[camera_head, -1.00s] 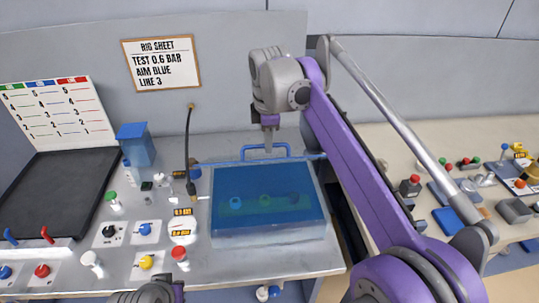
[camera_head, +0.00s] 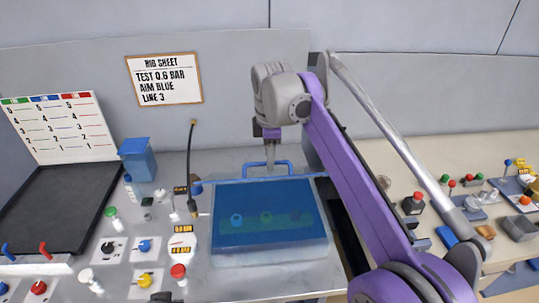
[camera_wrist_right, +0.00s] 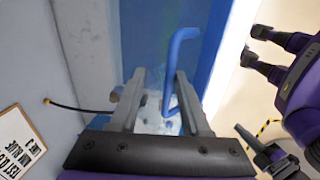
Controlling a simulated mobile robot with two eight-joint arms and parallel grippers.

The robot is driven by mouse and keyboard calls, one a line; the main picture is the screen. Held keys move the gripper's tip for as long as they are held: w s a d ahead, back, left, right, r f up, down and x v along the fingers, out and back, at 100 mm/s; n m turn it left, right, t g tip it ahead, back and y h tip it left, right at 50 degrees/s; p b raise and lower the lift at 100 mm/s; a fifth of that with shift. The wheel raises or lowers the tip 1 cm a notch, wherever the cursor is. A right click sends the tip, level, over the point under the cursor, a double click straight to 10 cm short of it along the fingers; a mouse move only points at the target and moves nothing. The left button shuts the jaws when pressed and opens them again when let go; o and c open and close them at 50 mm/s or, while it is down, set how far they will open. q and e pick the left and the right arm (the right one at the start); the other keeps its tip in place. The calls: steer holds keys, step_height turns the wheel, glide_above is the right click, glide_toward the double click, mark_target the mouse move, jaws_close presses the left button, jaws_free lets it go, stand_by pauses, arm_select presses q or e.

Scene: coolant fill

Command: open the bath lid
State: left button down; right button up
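The bath (camera_head: 270,256) stands in the middle of the bench with its translucent blue lid (camera_head: 300,195) lying flat over it. Round shapes show dimly through the lid. A blue bar handle (camera_head: 281,163) rises at the lid's far edge; it also shows in the right wrist view (camera_wrist_right: 172,62). My right gripper (camera_head: 270,168) points down at the handle. In the wrist view its two fingers (camera_wrist_right: 160,78) are apart, with the handle close by the right finger; contact cannot be made out. Only a dark bit of my left gripper (camera_head: 162,297) shows at the bottom edge.
A blue box (camera_head: 137,160), a thin dark upright hose (camera_head: 189,165), and several knobs and gauges stand left of the bath. A black tray (camera_head: 60,205) lies farther left. A second bench (camera_head: 380,155) with buttons and small parts is at right, across a gap.

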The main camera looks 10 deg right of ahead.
steer(key=shift+r, duration=0.1)
step_height(320, 180, up, 10)
steer(key=s, duration=0.2)
steer(key=shift+s+r, duration=0.15)
steer(key=shift+r, duration=0.1)
stand_by(0.4)
